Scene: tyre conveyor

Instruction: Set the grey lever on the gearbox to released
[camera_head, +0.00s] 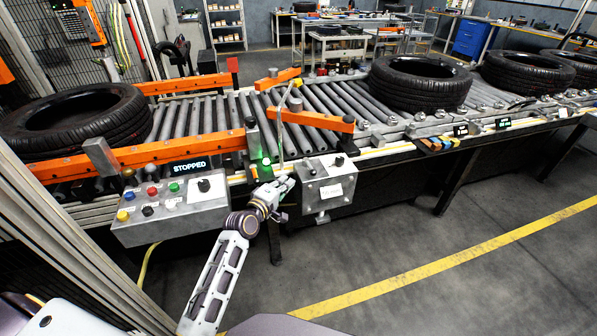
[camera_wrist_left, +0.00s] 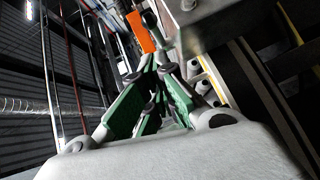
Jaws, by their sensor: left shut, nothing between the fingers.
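A thin grey lever (camera_head: 284,120) stands beside the conveyor, leaning slightly to the right at its top. Its lower end is close to a lit green lamp (camera_head: 266,161). A grey box (camera_head: 326,186) with a black knob and a white label is on the conveyor's front side; I cannot tell for sure whether it is the gearbox. My left gripper (camera_head: 285,184) is just left of this box, below the lever. It is shut and empty; its green fingers come together in the left wrist view (camera_wrist_left: 155,75). Contact with the lever cannot be made out. My right gripper is out of view.
A control box (camera_head: 170,208) with coloured buttons is left of my gripper, below a display (camera_head: 188,166) reading STOPPED. Orange bars (camera_head: 310,119) cross the rollers. Tyres (camera_head: 420,82) lie on the conveyor at both ends. The floor in front is clear.

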